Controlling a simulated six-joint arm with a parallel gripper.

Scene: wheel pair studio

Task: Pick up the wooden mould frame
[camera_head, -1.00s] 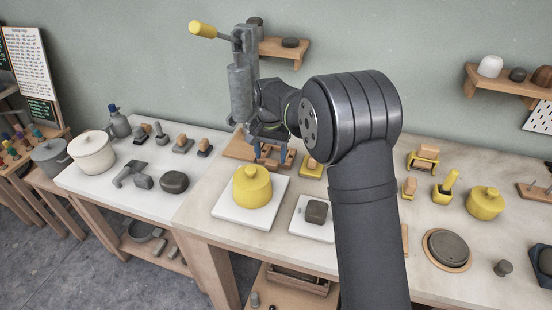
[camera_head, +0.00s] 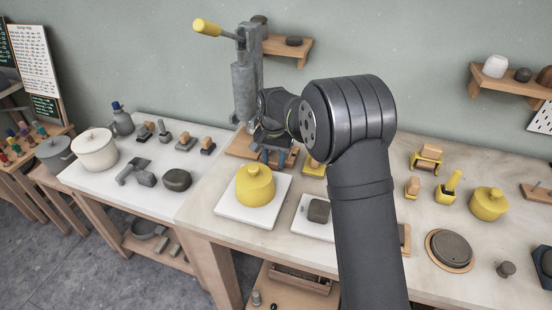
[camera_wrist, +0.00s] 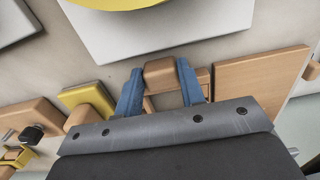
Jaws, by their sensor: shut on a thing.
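The wooden mould frame (camera_wrist: 161,71) sits between the two blue fingers of my gripper (camera_wrist: 160,84) in the wrist view. The fingers are shut on its near bar, one on each side. More of the frame shows between the fingers, and my gripper's body hides the rest. In the head view my gripper (camera_head: 270,154) is low at the foot of the grey press, and the frame is largely hidden behind the fingers. I cannot tell whether it is clear of the surface.
The grey press (camera_head: 246,85) with a yellow handle stands close behind my gripper. A dark block (camera_head: 319,210) on another slab and yellow-and-wood tools (camera_head: 425,158) lie to the right.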

